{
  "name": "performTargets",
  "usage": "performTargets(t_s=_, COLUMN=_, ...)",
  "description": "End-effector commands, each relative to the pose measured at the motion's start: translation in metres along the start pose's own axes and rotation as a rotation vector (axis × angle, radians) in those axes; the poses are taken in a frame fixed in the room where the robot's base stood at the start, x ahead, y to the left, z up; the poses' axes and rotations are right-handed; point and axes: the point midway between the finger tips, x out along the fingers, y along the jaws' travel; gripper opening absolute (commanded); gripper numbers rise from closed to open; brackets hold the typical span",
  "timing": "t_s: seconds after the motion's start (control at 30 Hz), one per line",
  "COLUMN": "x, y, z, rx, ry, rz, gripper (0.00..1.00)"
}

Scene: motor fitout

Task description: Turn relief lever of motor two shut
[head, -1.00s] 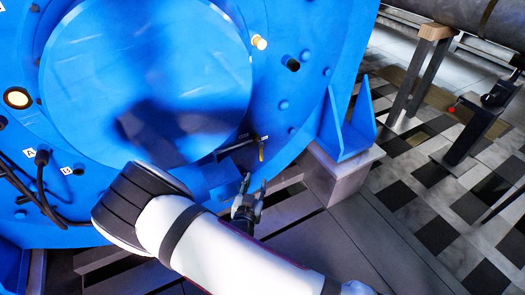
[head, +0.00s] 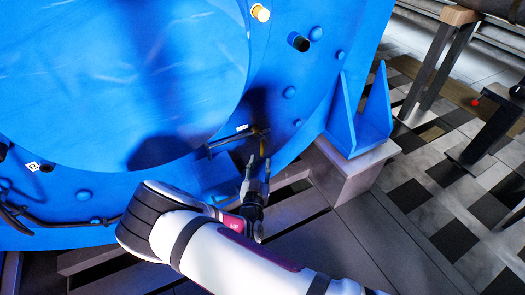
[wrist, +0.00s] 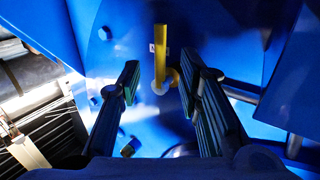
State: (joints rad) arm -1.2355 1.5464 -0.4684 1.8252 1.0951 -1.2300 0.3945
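The relief lever is a small yellow handle (head: 263,146) on a dark fitting low on the right of the big blue motor (head: 110,70). My gripper (head: 258,163) is open and empty, just below the lever in the head view. In the wrist view my gripper (wrist: 160,85) has one finger on each side of the lever's line. I see no contact; the exact depth gap cannot be told.
A blue bracket (head: 360,120) on a grey block (head: 345,172) stands right of the gripper. A pipe (wrist: 245,92) runs beside the right finger.

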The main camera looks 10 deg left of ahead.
Motion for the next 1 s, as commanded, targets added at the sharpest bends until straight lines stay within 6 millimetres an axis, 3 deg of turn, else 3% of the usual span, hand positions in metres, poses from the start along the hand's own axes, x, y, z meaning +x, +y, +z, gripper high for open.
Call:
performTargets(t_s=0.2, x=0.043, y=0.000, z=0.001, rx=0.003, ry=0.002, rz=0.001, gripper=0.32)
performTargets(t_s=0.4, x=0.067, y=0.000, z=0.001, rx=0.001, ry=0.000, rz=0.001, gripper=0.32)
performTargets(t_s=0.83, x=0.077, y=0.000, z=0.000, rx=0.000, ry=-0.001, rz=0.001, gripper=0.32)
performTargets(t_s=1.0, x=0.076, y=0.000, z=0.000, rx=0.001, ry=-0.001, rz=0.001, gripper=0.00)
